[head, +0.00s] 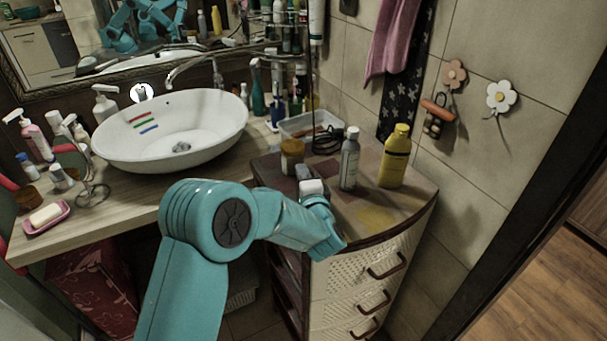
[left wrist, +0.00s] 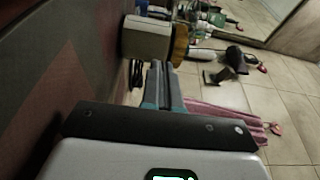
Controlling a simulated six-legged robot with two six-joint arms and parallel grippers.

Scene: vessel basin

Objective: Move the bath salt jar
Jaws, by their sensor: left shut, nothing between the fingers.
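The bath salt jar is probably the small jar with an amber-brown lid (head: 292,148). It stands on the top of the drawer cabinet, near its left side. In the left wrist view, a pale jar (left wrist: 147,38) with an amber lid lies just beyond the fingertips, sideways in the picture. My left gripper (head: 303,172) is just in front of the jar, its fingers shut with nothing between them. It also shows in the left wrist view (left wrist: 160,68). I cannot tell whether the fingertips touch the jar. My right gripper is not in view.
A grey bottle (head: 349,160) and a yellow bottle (head: 395,158) stand right of the jar. A clear tray (head: 300,125) and a dark coiled cable (head: 327,140) are behind it. The white basin (head: 170,135) is at left. The cabinet top's front right (head: 400,205) is clear.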

